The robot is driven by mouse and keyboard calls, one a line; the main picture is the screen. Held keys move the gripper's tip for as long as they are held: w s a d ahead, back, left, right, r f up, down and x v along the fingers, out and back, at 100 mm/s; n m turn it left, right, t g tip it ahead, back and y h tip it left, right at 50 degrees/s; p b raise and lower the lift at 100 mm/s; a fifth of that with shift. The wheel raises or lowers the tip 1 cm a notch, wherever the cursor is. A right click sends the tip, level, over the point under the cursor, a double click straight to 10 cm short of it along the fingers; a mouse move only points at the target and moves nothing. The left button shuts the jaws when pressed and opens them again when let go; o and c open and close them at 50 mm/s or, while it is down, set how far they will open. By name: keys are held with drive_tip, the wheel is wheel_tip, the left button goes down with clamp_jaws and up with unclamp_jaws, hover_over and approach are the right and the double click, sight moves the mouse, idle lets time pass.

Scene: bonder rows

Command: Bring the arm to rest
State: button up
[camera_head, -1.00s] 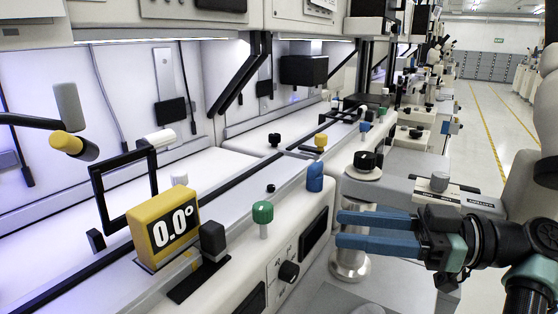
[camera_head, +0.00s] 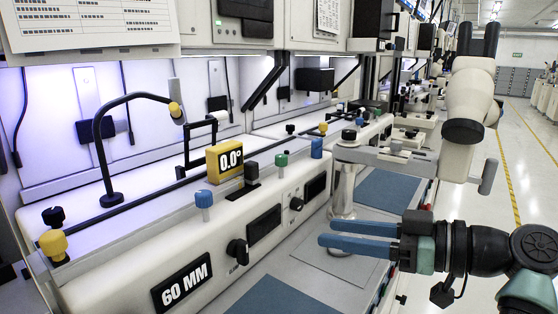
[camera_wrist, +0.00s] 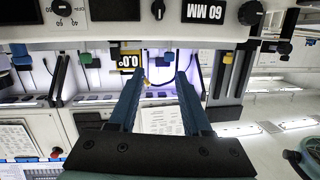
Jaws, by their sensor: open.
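My gripper (camera_head: 358,236) has two blue fingers that point left, held apart with nothing between them. It is in front of the machine row, at the lower right of the head view, above the grey bench surface. In the wrist view my gripper (camera_wrist: 160,75) also shows open and empty, with the machine front beyond it upside down. My arm reaches in from the right edge of the head view.
A bonder front with a 60 MM label (camera_head: 182,284), a yellow 0.0° display (camera_head: 225,161) and several coloured knobs runs along the left. A metal post (camera_head: 343,190) stands just behind the fingers. An aisle (camera_head: 515,170) is clear at right.

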drive_tip(key=w+a+r+m+t+h, duration=0.4)
drive_tip(key=w+a+m+t+h, duration=0.1)
drive_tip(key=t+h, duration=0.1)
wheel_tip(320, 180, up, 8)
drive_tip(key=s+a+m+t+h, duration=0.1)
drive_tip(key=s+m+t+h, duration=0.15)
drive_tip(key=t, duration=0.25)
drive_tip(key=s+a+r+m+t+h, duration=0.2)
drive_tip(key=s+r+t+h, duration=0.15)
drive_tip(key=s+r, duration=0.55)
drive_tip(key=s+a+r+m+t+h, duration=0.2)
drive_tip(key=s+r+t, duration=0.4)
drive_tip(key=s, duration=0.4)
wheel_tip(320, 180, up, 20)
drive_tip(key=p, duration=2)
drive_tip(key=shift+w+d+g, duration=0.25)
drive_tip(key=shift+w+g, duration=0.2)
drive_tip(key=shift+f, duration=0.1)
